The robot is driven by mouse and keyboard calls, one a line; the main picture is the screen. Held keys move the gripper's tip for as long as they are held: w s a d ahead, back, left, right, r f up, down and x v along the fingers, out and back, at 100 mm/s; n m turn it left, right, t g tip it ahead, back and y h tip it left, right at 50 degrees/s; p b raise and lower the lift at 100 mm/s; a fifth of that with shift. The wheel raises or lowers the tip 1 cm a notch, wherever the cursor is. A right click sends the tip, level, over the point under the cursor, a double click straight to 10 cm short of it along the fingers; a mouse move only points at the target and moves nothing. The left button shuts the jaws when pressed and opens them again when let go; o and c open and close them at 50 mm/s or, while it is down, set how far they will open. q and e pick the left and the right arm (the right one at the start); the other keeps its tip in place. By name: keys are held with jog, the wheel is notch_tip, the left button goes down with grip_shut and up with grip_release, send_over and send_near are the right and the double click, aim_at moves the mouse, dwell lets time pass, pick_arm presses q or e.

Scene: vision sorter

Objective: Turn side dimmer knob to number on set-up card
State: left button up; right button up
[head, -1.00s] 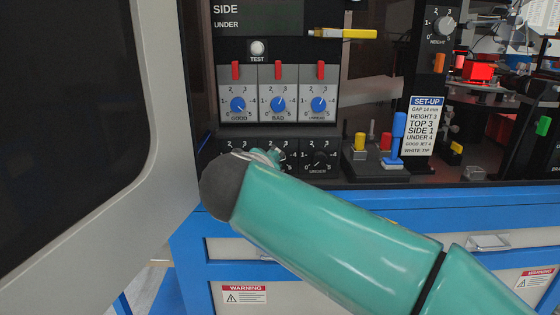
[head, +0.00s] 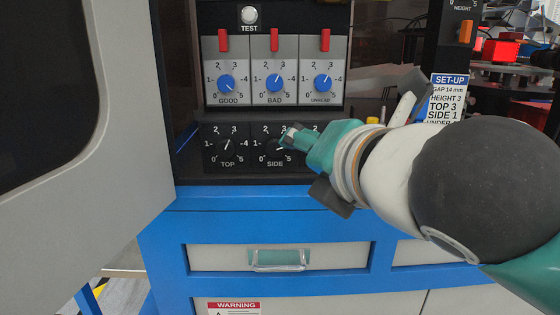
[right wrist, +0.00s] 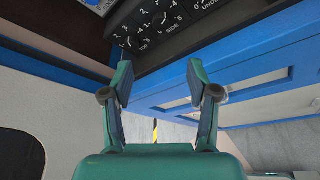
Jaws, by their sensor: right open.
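The side dimmer knob (head: 275,147) is a small black dial on the lower black panel, marked 0 to 5; its white pointer leans to the right, but its exact number is hard to read. It also shows in the right wrist view (right wrist: 163,19). My right gripper (head: 292,137) is open and empty; in the head view it overlaps the dial's upper right. In the right wrist view the gripper (right wrist: 158,80) has its fingers apart, with the panel beyond the tips. The set-up card (head: 449,95) reads SIDE 1; its lower lines are hidden by my arm. My left gripper is out of view.
The TOP knob (head: 226,147) is left of SIDE; the UNDER dial is mostly hidden behind my gripper. Blue knobs with red levers (head: 274,83) sit above. A grey door panel (head: 120,150) stands at left. A blue-framed drawer (head: 225,257) is below.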

aim_at(276, 149)
jog(key=b+x, duration=0.1)
jog(key=x, duration=1.6)
jog(key=shift+d+f, duration=0.1)
jog(key=shift+f, duration=0.1)
grip_shut()
jog(key=shift+r+h+p, duration=0.2)
jog(key=shift+h+p, duration=0.1)
jog(key=shift+p, duration=0.5)
jog(key=n+h+p, duration=0.1)
jog(key=p, duration=0.2)
jog(key=n+h+p, duration=0.1)
jog(key=n+p, duration=0.1)
jog(key=p, duration=0.2)
jog(key=shift+a+r+n+g, duration=0.1)
jog(key=shift+a+n+g, duration=0.15)
jog(key=shift+n+g, duration=0.05)
jog(key=shift+n+h+p, duration=0.4)
jog(key=shift+n+p, duration=0.1)
jog(key=shift+p, duration=0.35)
jog(key=shift+f, duration=0.25)
